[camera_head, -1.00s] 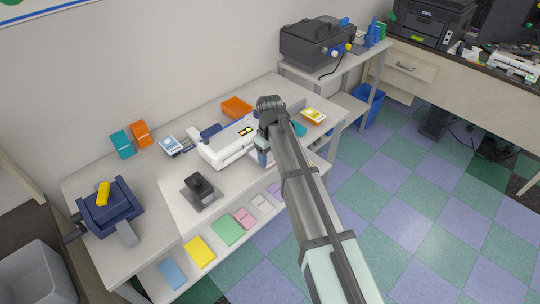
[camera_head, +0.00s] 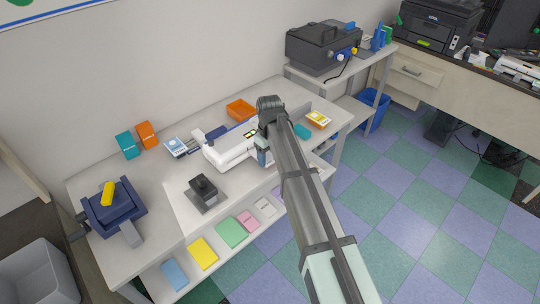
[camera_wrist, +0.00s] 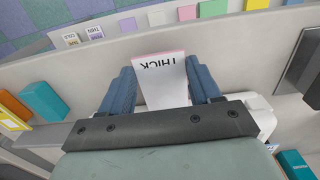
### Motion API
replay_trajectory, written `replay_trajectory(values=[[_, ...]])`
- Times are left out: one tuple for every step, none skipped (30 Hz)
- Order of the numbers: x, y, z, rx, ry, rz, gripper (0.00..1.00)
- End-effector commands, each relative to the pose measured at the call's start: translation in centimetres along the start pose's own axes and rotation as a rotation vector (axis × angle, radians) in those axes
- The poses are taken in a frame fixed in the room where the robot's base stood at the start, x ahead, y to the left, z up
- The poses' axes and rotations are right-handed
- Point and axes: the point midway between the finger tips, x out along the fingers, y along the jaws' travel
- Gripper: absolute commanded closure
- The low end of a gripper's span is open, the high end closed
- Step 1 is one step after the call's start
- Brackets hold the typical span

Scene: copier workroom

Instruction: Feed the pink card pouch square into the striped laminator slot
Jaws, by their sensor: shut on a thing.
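My gripper (camera_wrist: 160,72) has two blue fingers shut on a white card pouch with a pink edge (camera_wrist: 162,88), seen in the wrist view. The word THICK shows upside down on it. In the head view my gripper (camera_head: 263,157) hangs at the front right of the white laminator (camera_head: 228,153), and my arm covers part of the laminator. The pouch is hidden there. A white piece that may be the laminator shows behind my gripper in the wrist view. I cannot make out the striped slot, nor whether the pouch touches it.
An orange tray (camera_head: 241,109) stands behind the laminator. A black stamp-like device (camera_head: 204,192) and a blue device (camera_head: 113,212) stand left on the table (camera_head: 160,190). A yellow-orange card (camera_head: 318,120) and teal block (camera_head: 302,131) lie right. Coloured cards, including a green one (camera_head: 231,233), lie on the lower shelf.

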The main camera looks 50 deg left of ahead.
Motion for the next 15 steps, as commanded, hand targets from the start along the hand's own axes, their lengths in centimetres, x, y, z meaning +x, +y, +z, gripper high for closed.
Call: replay_trajectory(values=[[0.0,0.0,0.0,0.0,0.0,0.0,0.66],[0.0,0.0,0.0,0.0,0.0,0.0,0.66],[0.0,0.0,-0.1,0.0,0.0,0.0,0.66],[0.0,0.0,-0.1,0.0,0.0,0.0,0.66],[0.0,0.0,-0.2,0.0,0.0,0.0,0.66],[0.0,0.0,-0.3,0.0,0.0,0.0,0.66],[0.0,0.0,-0.4,0.0,0.0,0.0,0.66],[0.0,0.0,-0.6,0.0,0.0,0.0,0.66],[0.0,0.0,-0.7,0.0,0.0,0.0,0.66],[0.0,0.0,-0.8,0.0,0.0,0.0,0.66],[0.1,0.0,-1.0,0.0,0.0,0.0,0.66],[0.1,0.0,-1.1,0.0,0.0,0.0,0.66],[0.1,0.0,-1.2,0.0,0.0,0.0,0.66],[0.1,0.0,-1.4,0.0,0.0,0.0,0.66],[0.1,0.0,-1.5,0.0,0.0,0.0,0.66]])
